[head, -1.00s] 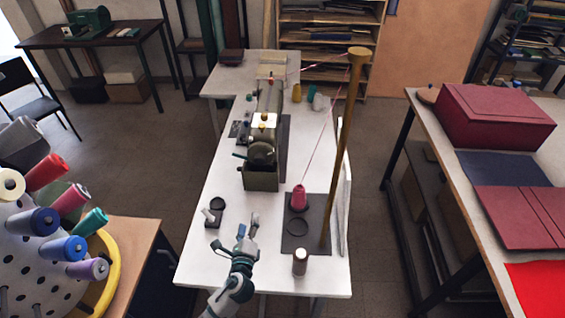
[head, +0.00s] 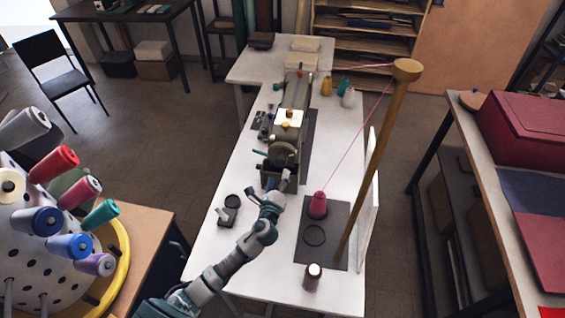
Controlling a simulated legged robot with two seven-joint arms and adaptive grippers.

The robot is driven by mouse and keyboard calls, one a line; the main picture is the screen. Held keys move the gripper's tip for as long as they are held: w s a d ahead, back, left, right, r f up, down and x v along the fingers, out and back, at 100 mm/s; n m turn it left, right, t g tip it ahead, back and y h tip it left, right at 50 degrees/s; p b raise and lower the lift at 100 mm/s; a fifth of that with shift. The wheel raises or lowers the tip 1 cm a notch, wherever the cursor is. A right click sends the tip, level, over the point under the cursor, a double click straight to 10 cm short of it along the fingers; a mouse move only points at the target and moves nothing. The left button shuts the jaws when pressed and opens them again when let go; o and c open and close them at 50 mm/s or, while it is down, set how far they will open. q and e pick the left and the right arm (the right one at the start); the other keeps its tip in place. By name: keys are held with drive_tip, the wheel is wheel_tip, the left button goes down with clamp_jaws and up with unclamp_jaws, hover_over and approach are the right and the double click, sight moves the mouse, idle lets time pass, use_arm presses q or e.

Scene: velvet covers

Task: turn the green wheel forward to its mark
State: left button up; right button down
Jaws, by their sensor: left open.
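The sewing machine (head: 292,115) stands on the white table, and its dull green wheel (head: 283,154) faces me at the near end. A mark on the wheel is too small to make out. My left gripper (head: 276,184) is open, just in front of and below the wheel, by the near end of the machine's base. It holds nothing that I can see. I cannot tell whether its fingers touch the base. My right gripper is out of view.
To the right, a pink thread cone (head: 317,205) sits on a dark mat (head: 338,251) beside a tall wooden post (head: 376,160). A brown spool (head: 312,277) stands near the front edge. A small dark stand (head: 228,216) is left of my arm. The white table (head: 212,254) is bare at its front left.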

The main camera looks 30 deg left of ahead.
sight(279, 165)
use_arm(q)
drive_tip(key=x, duration=0.3)
drive_tip(key=a+x, duration=0.1)
drive_tip(key=x, duration=0.2)
drive_tip(key=shift+w+a+f, duration=0.1)
drive_tip(key=shift+w+f, duration=0.05)
drive_tip(key=shift+w, duration=0.65)
drive_tip(key=shift+d, duration=0.3)
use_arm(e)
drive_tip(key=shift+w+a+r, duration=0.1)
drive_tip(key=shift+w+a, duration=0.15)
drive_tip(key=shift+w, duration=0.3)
use_arm(q)
drive_tip(key=c, duration=0.3)
drive_tip(key=shift+a, duration=0.1)
drive_tip(key=c, duration=0.8)
drive_tip(key=shift+a, duration=0.1)
drive_tip(key=shift+c, duration=0.3)
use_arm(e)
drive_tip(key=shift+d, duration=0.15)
use_arm(q)
drive_tip(key=shift+n, duration=0.4)
